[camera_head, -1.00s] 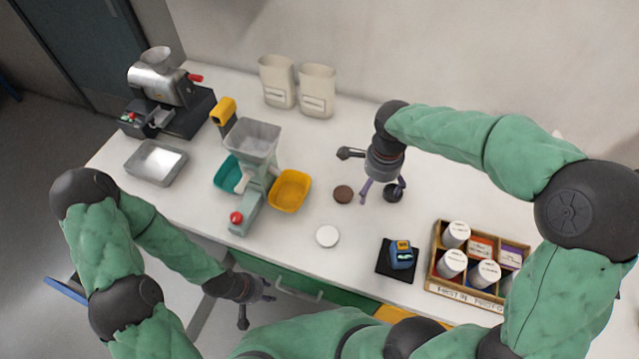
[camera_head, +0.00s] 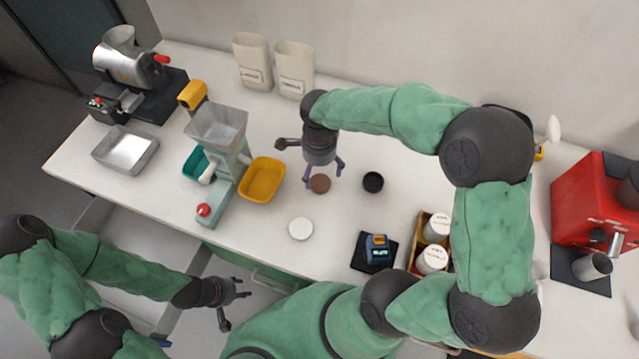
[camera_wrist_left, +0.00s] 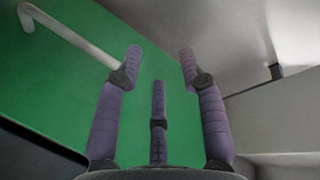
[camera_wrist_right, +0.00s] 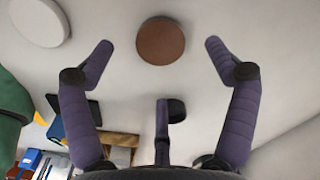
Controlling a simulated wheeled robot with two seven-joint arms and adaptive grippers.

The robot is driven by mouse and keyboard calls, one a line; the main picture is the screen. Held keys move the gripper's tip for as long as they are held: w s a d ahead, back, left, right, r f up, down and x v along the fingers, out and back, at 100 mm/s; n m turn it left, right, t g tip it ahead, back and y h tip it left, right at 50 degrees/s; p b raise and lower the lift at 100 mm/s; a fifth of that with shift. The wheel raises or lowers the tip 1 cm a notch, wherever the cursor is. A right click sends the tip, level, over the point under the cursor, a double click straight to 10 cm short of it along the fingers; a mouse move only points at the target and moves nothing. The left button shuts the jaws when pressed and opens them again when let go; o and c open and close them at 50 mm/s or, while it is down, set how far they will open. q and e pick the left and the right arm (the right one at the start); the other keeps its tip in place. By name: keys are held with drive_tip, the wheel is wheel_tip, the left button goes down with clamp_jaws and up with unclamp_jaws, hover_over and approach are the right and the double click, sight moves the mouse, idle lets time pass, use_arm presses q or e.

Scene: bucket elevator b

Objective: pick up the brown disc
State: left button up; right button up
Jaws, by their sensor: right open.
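The brown disc (camera_head: 319,184) lies flat on the white counter, right of the yellow tray. It also shows in the right wrist view (camera_wrist_right: 161,41), at the top, just beyond and between the fingertips. My right gripper (camera_head: 324,178) is open and empty, pointing down above the disc. Its fingers also show spread in the right wrist view (camera_wrist_right: 158,48). My left gripper (camera_head: 234,302) hangs in front of the counter's front edge, with nothing between its fingers. In the left wrist view its fingers (camera_wrist_left: 160,55) are spread before the green drawer front.
The yellow tray (camera_head: 262,180) sits at the left. A blue device on a black pad (camera_head: 375,252) and a wooden box (camera_head: 417,243) are at the right.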

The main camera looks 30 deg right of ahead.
sight(320, 182)
wheel_tip(320, 182, down, 5)
drive_tip(key=shift+d+f+b, duration=0.15)
drive_tip(key=shift+b, duration=0.65)
drive_tip(key=c, duration=1.3)
